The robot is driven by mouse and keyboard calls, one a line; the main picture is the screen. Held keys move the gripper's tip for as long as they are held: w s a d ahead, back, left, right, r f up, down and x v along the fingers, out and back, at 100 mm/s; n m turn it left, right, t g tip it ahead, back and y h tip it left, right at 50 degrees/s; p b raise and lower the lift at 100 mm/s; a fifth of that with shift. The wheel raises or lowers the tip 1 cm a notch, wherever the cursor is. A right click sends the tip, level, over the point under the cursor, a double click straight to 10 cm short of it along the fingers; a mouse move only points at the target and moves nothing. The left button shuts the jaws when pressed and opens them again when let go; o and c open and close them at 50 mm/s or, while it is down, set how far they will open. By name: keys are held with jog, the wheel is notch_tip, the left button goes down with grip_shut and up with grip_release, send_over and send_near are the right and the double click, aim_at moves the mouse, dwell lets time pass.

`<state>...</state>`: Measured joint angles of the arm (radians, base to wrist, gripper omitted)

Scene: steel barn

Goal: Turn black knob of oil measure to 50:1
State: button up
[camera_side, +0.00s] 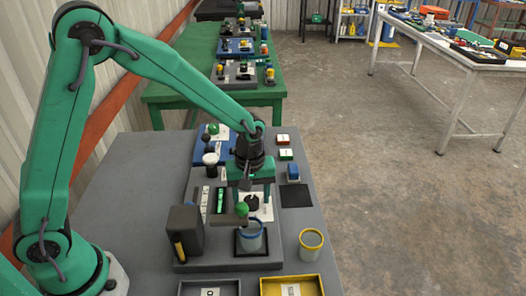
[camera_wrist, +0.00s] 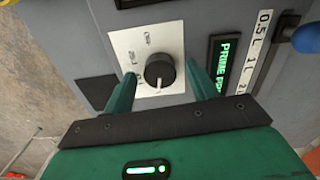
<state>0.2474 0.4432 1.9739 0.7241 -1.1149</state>
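The black knob (camera_wrist: 160,70) sits on a white square plate (camera_wrist: 124,42) with small dark markings too small to read surely. A pale mark on the knob faces the bottom of the wrist view. In the side view the knob (camera_side: 252,202) shows below my gripper (camera_side: 250,187). In the wrist view my gripper (camera_wrist: 160,72) is open, with one green finger on each side of the knob. There appears to be a gap between each finger and the knob. Whether the fingertips reach down to the knob's height I cannot tell.
A green-lit display (camera_wrist: 223,62) reading "PRIME" and a white scale strip (camera_wrist: 252,50) lie right of the plate. In the side view a blue-rimmed cup (camera_side: 250,238), a black box unit (camera_side: 186,232) and a yellow-rimmed cup (camera_side: 311,243) stand near. A yellow tray (camera_side: 291,279) lies in front.

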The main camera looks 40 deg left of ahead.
aim_at(248, 199)
jog(key=shift+r, duration=3.9)
jog(key=shift+r, duration=0.1)
jog(key=s+a+r+m+t, duration=0.2)
jog(key=s+a+r+m, duration=0.3)
jog(key=s, duration=0.4)
jog(key=s+a+r+m+t, duration=0.3)
jog(key=s+a+r+m, duration=0.2)
jog(key=s+r, duration=0.2)
jog(key=shift+s+a+t, duration=0.15)
jog(key=shift+s+t, duration=0.15)
jog(key=shift+s, duration=0.85)
